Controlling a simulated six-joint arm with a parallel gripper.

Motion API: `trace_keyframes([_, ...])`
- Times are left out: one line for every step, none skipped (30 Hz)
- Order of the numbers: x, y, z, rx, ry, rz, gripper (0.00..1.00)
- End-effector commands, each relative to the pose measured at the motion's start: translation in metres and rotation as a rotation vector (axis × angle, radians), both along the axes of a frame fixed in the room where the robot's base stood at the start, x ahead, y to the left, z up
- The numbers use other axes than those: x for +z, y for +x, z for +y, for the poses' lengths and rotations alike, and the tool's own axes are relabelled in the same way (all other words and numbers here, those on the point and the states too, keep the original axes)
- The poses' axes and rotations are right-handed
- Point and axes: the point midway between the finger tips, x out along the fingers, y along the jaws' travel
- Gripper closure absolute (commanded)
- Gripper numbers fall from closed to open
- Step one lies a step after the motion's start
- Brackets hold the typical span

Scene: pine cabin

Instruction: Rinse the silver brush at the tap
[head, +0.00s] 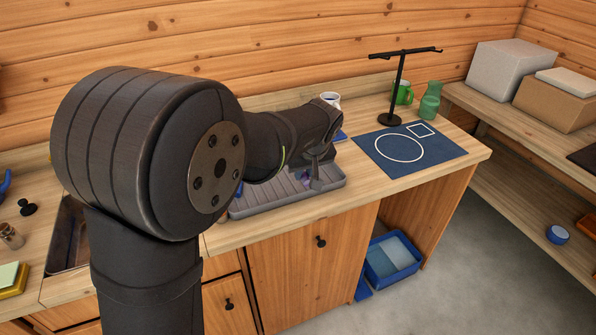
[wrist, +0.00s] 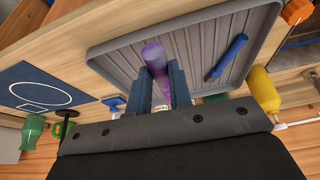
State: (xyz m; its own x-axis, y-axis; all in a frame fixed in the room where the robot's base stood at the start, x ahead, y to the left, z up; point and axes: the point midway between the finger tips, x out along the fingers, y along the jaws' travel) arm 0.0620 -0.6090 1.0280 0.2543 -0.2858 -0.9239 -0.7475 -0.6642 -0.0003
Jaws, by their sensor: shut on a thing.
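My gripper (wrist: 161,82) is shut on a purple, roughly cylindrical thing (wrist: 154,57) over the grey ribbed tray. In the head view my gripper (head: 315,183) points down at the tray's right part, and a bit of purple shows beside it. I cannot tell whether the purple thing touches the tray. A blue, stick-like thing (wrist: 227,58) lies on the ribs, apart from my gripper. I make out no silver brush. The tap is not clearly seen; my arm covers much of the counter near the sink (head: 68,238).
The grey tray (head: 262,209) sits on the wooden counter. To its right are a blue mat (head: 368,154), a black stand (head: 390,120), a green vase (head: 430,101) and a green mug (head: 404,93). A yellow bottle (wrist: 262,88) stands beyond the tray's other end. A blue bin (head: 391,262) is below.

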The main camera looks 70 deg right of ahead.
Motion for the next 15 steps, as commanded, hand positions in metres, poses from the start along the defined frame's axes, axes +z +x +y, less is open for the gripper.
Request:
trace_keyframes([0.000,0.000,0.000,0.000,0.000,0.000,1.00])
trace_keyframes([0.000,0.000,0.000,0.000,0.000,0.000,1.00])
trace_keyframes([0.000,0.000,0.000,0.000,0.000,0.000,1.00])
trace_keyframes([0.000,0.000,0.000,0.000,0.000,0.000,1.00])
trace_keyframes([0.000,0.000,0.000,0.000,0.000,0.000,1.00])
trace_keyframes([0.000,0.000,0.000,0.000,0.000,0.000,1.00])
trace_keyframes([0.000,0.000,0.000,0.001,0.000,0.000,1.00])
trace_keyframes([0.001,0.001,0.000,0.003,0.000,0.000,1.00])
trace_keyframes([0.001,0.004,0.002,0.009,0.000,0.000,1.00])
trace_keyframes([0.003,0.007,0.003,0.017,0.000,0.000,1.00])
trace_keyframes([0.004,0.011,0.005,0.027,-0.001,0.001,1.00])
trace_keyframes([0.007,0.019,0.010,0.047,-0.002,0.001,1.00])
trace_keyframes([0.010,0.026,0.014,0.065,-0.002,0.001,1.00])
trace_keyframes([0.013,0.034,0.019,0.087,-0.002,0.001,1.00])
trace_keyframes([0.018,0.047,0.026,0.123,-0.003,0.002,1.00])
